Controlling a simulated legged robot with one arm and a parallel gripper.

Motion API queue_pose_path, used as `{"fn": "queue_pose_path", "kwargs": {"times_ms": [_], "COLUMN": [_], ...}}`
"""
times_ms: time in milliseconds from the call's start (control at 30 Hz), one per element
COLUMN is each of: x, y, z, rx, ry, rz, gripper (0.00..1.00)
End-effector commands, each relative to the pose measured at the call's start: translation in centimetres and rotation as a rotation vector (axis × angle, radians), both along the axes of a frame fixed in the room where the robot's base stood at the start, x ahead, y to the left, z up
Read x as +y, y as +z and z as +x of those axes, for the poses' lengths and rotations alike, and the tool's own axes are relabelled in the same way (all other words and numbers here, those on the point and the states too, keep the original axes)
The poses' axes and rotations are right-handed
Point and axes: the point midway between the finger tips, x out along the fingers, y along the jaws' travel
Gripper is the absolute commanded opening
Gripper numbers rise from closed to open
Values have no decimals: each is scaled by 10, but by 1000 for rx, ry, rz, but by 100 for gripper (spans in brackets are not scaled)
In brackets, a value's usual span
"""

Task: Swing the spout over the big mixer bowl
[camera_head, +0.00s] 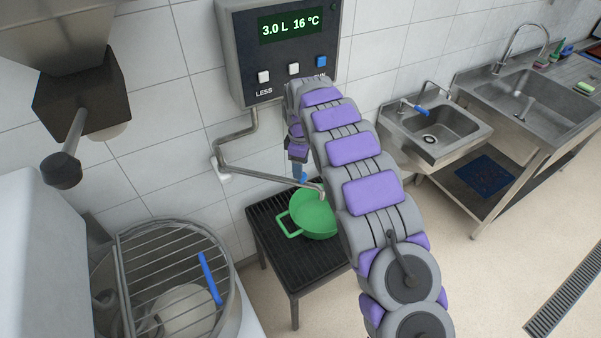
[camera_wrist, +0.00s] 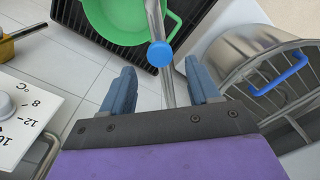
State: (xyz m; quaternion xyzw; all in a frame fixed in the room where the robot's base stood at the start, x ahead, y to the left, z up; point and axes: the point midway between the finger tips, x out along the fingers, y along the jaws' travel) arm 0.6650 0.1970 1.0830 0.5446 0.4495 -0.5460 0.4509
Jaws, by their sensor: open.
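The steel spout (camera_head: 262,174) runs from a pipe below the control panel out to the right, ending over a green pot (camera_head: 314,213). The big mixer bowl (camera_head: 233,312) stands at the lower left under a wire guard with a blue handle; the spout is away from it. My gripper (camera_head: 300,174) is open by the spout's outer part. In the wrist view, a blue knob (camera_wrist: 160,54) on the spout (camera_wrist: 167,86) lies ahead of my gripper (camera_wrist: 162,82), and the pipe shows between the two fingers. I cannot tell whether they touch. The mixer bowl (camera_wrist: 235,52) shows right.
The green pot stands on a black slatted stand (camera_head: 270,232) against the tiled wall. The control panel (camera_head: 285,50) reads 3.0 L 16 °C above. A mixer lever (camera_head: 68,160) juts out at left. Sinks (camera_head: 440,125) stand at right; the floor there is clear.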

Motion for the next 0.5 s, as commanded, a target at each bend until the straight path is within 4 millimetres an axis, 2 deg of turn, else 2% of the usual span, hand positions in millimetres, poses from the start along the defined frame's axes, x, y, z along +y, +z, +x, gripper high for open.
{"fn": "queue_pose_path", "kwargs": {"times_ms": [33,200,500], "x": [-1,-2,0], "y": [-9,-29,-38], "z": [0,-1,-1], "rx": [1,3,1], "ry": [-1,-1,0], "rz": [0,0,-2], "gripper": [61,61,61]}}
